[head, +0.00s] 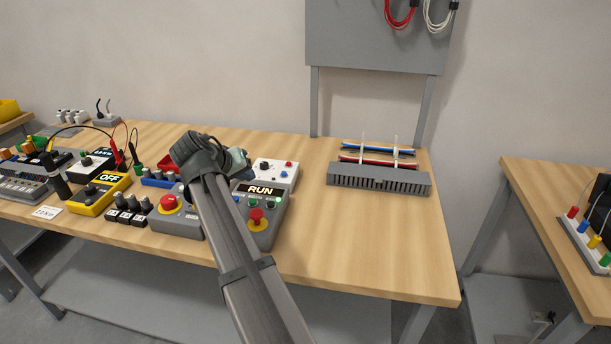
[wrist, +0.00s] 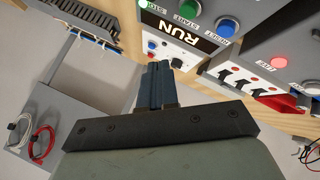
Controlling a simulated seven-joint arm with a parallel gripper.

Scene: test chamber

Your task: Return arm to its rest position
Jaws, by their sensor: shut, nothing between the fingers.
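My arm reaches up from the bottom of the head view over the workbench (head: 345,235). My gripper (head: 244,174) is above the bench, in front of the white box and behind the grey RUN box (head: 262,222), partly hidden by my wrist. In the wrist view my gripper's two dark fingers (wrist: 157,82) lie together, shut and empty. The RUN box also shows in the wrist view (wrist: 200,12), upside down, close beyond the fingers. Whether the fingers touch anything cannot be told.
A white box (head: 285,172) with a knob, a grey box with a red button (head: 178,222) and a yellow OFF meter (head: 100,193) stand close around my arm. A slotted grey duct (head: 378,180) lies at the back right. The bench's right front is clear.

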